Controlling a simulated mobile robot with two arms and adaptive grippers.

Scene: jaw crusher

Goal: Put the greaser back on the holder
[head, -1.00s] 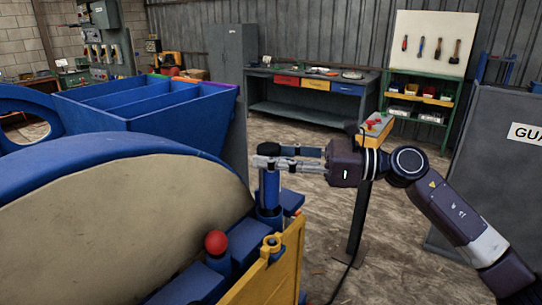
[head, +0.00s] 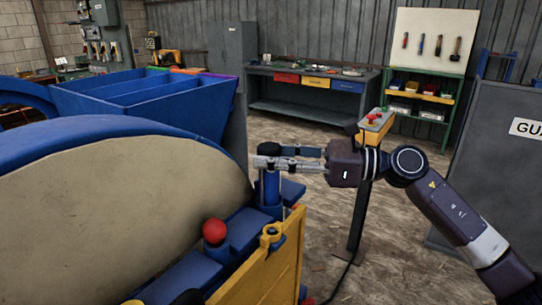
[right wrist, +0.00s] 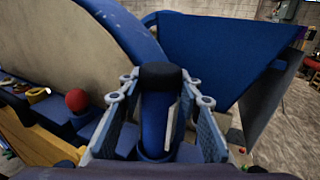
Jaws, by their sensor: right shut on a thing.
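The greaser is a blue cylinder (head: 270,187) with a black cap, standing upright on the blue machine. In the right wrist view the greaser (right wrist: 157,120) stands between the two finger pads, its black cap facing me. My right gripper (head: 273,157) comes in from the right and is shut on the greaser near its top. The greaser's lower end meets a round blue base (head: 270,210), taken as the holder; whether it is fully seated in it I cannot tell. My left gripper is not in view.
A red ball knob (head: 214,231) and a yellow ring fitting (head: 271,236) stand close to the greaser. A yellow panel (head: 262,279) edges the machine. A blue hopper (head: 145,100) stands behind. A yellow control box (head: 374,128) on a post is behind my right arm.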

